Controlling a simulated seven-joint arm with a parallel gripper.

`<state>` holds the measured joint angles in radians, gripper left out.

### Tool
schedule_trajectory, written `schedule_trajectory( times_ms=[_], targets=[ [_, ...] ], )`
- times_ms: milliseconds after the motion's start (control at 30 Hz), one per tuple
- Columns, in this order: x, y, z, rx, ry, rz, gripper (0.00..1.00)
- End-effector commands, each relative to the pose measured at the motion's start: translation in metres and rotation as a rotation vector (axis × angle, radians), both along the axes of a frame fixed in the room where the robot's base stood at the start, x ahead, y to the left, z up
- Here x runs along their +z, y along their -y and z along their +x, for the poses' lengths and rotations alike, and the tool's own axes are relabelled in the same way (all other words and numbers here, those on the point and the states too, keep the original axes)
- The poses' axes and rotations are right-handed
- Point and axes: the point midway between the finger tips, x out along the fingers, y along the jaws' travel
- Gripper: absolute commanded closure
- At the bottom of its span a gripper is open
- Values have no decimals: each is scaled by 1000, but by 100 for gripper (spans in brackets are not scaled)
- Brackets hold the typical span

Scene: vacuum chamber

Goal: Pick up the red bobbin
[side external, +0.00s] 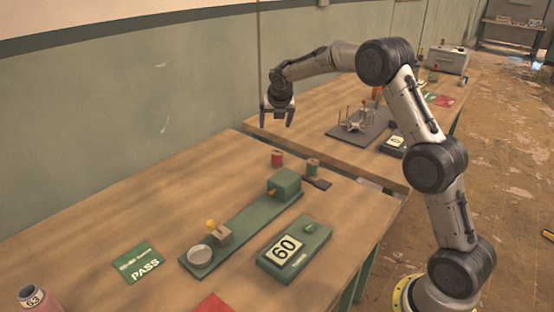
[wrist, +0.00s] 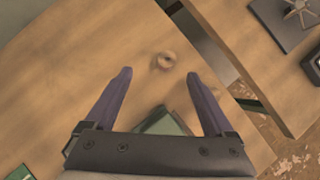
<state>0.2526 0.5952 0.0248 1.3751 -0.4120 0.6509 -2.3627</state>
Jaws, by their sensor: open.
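A small red bobbin (side external: 277,159) stands on the wooden table near its far edge in the side external view. My gripper (side external: 278,116) is above the table, pointing down, well clear of the bobbin. In the wrist view my gripper (wrist: 158,74) is open, with nothing between its fingers. A small round brownish thing (wrist: 163,62) shows on the tabletop just beyond the fingertips; I cannot tell whether it is the bobbin, as no red shows there.
A green device (side external: 240,218) with a block and a round dish lies right of a PASS card (side external: 138,263). A box marked 60 (side external: 294,250) is nearer.

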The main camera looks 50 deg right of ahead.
Motion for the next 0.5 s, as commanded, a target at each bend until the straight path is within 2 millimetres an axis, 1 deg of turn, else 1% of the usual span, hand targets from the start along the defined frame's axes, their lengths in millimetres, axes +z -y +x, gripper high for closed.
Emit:
schedule_trajectory(
  times_ms=[33, 100, 267, 500],
  targets=[
    [-18, 6, 0, -10, -26, 8, 12],
    [-35, 10, -3, -19, -53, 15, 12],
    [-54, 19, -3, -31, -72, 22, 12],
    [-92, 33, 12, -31, -71, 23, 12]
  ],
)
